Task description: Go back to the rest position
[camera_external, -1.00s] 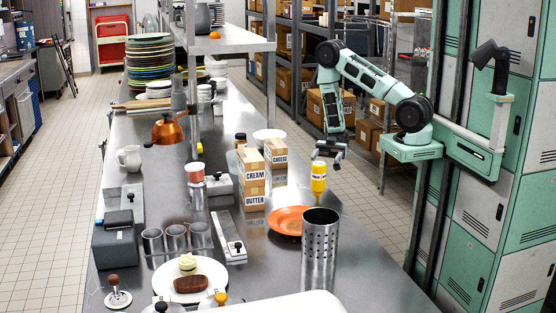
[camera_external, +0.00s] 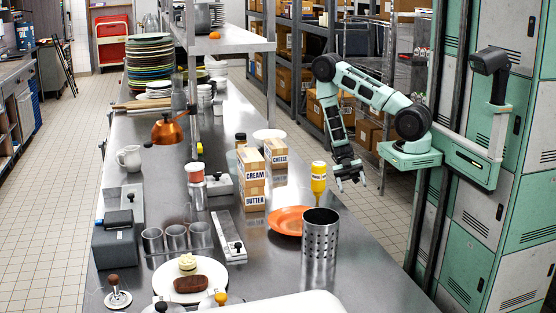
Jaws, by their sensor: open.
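My gripper (camera_external: 350,181) is open and empty. It points down at the end of my bent arm, just right of the yellow bottle (camera_external: 319,180) and apart from it in the picture. It hangs by the right edge of the steel counter (camera_external: 270,268).
An orange plate (camera_external: 288,221) and a perforated steel cylinder (camera_external: 320,238) stand near the bottle. Boxes marked cream (camera_external: 250,168), cheese (camera_external: 276,152) and butter (camera_external: 254,199) stand to the left. Open floor lies right of the counter.

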